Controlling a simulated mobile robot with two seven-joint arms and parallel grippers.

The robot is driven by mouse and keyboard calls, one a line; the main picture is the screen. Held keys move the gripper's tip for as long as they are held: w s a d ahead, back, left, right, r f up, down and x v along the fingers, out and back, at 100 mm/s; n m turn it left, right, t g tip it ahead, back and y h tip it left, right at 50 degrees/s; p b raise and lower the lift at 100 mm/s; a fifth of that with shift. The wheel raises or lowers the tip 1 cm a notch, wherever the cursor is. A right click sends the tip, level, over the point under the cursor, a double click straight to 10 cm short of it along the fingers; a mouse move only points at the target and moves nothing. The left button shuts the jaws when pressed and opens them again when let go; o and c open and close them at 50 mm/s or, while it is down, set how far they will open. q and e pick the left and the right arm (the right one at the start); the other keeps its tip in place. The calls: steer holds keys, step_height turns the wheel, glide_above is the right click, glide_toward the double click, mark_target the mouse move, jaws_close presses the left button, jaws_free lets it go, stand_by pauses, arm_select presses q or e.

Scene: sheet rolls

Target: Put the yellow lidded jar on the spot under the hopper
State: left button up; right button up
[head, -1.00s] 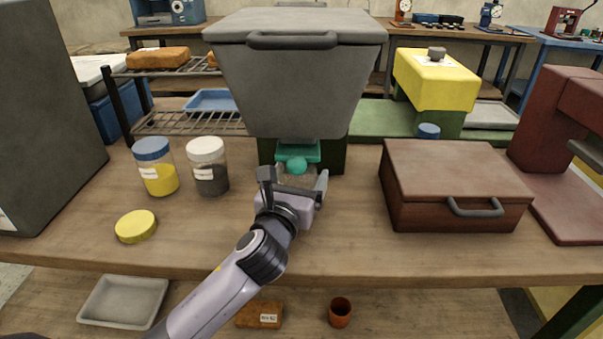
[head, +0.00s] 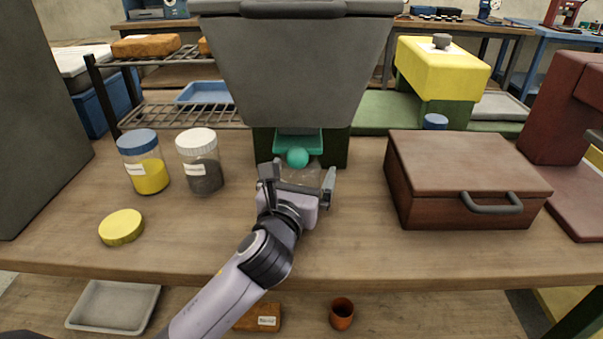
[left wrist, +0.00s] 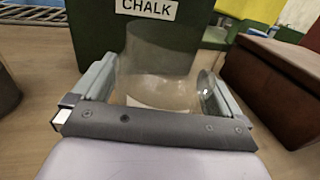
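A yellow lid (head: 121,228) lies flat on the bench at the left, apart from any jar. A clear, empty-looking jar (head: 297,176) without a visible lid stands below the grey hopper (head: 303,70), in front of its teal chute with a round teal knob (head: 297,158). My left gripper (head: 297,184) has its fingers on either side of this jar. In the left wrist view the jar (left wrist: 160,70) fills most of the gap between the fingers. Whether the fingers press on the glass is unclear. The spot itself is hidden by the gripper and jar. My right gripper is out of view.
A blue-lidded jar (head: 145,165) with yellow contents and a white-lidded jar (head: 201,162) with dark contents stand left of the gripper. A brown box with a handle (head: 462,180) stands to the right.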

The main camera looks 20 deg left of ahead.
arm_select(q)
steer(key=shift+s+r, duration=0.15)
steer(key=s, duration=0.6)
steer(key=s+p, duration=0.1)
steer(key=s, duration=0.3)
steer(key=shift+d, duration=0.25)
steer(key=shift+s, duration=0.85)
